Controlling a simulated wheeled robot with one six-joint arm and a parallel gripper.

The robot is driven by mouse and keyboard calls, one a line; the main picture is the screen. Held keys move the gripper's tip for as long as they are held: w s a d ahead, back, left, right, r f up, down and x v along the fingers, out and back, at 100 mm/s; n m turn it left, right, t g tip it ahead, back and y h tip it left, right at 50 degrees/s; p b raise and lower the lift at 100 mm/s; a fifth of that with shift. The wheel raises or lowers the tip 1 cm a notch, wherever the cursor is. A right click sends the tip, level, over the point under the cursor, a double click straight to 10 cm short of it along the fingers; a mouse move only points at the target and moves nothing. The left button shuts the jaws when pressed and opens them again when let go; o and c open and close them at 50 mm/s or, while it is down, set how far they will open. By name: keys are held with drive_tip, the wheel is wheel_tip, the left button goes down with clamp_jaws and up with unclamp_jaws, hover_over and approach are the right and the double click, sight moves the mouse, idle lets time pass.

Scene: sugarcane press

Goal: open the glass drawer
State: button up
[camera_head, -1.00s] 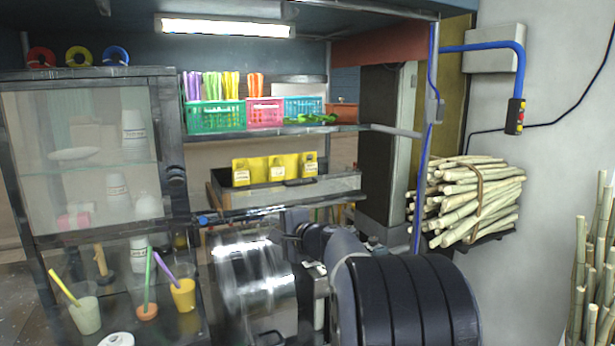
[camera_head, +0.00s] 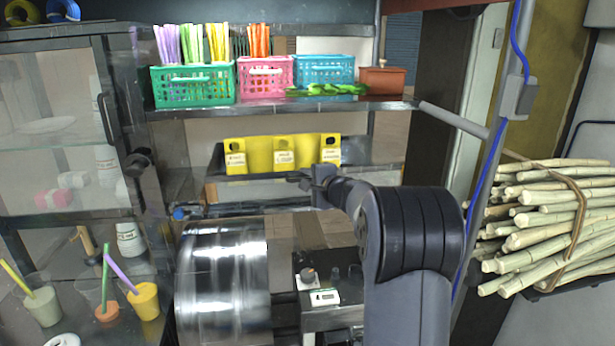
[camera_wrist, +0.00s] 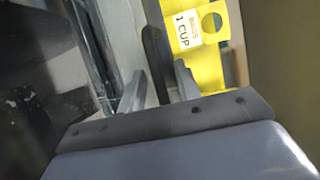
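The glass drawer (camera_head: 378,155) is a shallow grey tray under the basket shelf in the head view. Yellow holders (camera_head: 284,152) with white cup labels stand at it; one reads "1 CUP" (camera_wrist: 186,29) in the wrist view. My gripper (camera_head: 302,180) is at the drawer's front, below the holders. In the wrist view my gripper (camera_wrist: 158,80) has its two fingers apart. A dark bar, apparently the drawer's handle (camera_wrist: 155,52), shows just beyond and between them. Contact cannot be told. In the head view my gripper hides the handle.
A shelf above carries green (camera_head: 193,86), pink (camera_head: 266,78) and blue (camera_head: 324,72) baskets. A glass-door cabinet (camera_head: 50,130) stands left. A shiny metal drum (camera_head: 222,275) is below the drawer. A cane bundle (camera_head: 555,215) and a post with blue cable are at right.

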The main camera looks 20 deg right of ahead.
drive_tip(key=shift+w+a, duration=0.1)
drive_tip(key=shift+a, duration=0.05)
clamp_jaws()
idle(0.6)
